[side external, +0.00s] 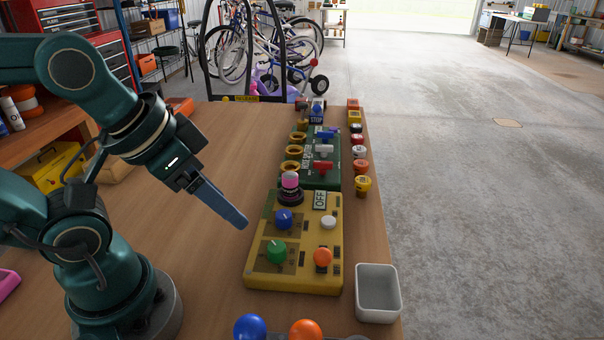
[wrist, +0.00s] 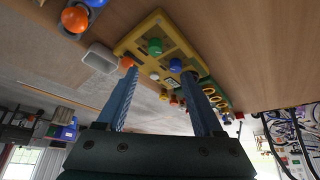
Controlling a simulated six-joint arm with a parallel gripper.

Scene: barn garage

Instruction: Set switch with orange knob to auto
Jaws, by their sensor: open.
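The yellow switch panel (side external: 290,273) lies on the wooden table. Its orange knob (side external: 322,258) is at the front right corner; its setting is too small to read. The panel also carries a green knob (side external: 276,251), a blue knob (side external: 284,219), a white knob (side external: 328,222) and an OFF display (side external: 320,200). My gripper (side external: 240,222) is left of the panel, above the table, empty. In the wrist view my gripper (wrist: 162,73) has its fingers wide apart, and the orange knob (wrist: 128,61) shows at the left fingertip, without visible contact.
A white bin (side external: 377,292) stands at the front right. The table left of the panel is clear.

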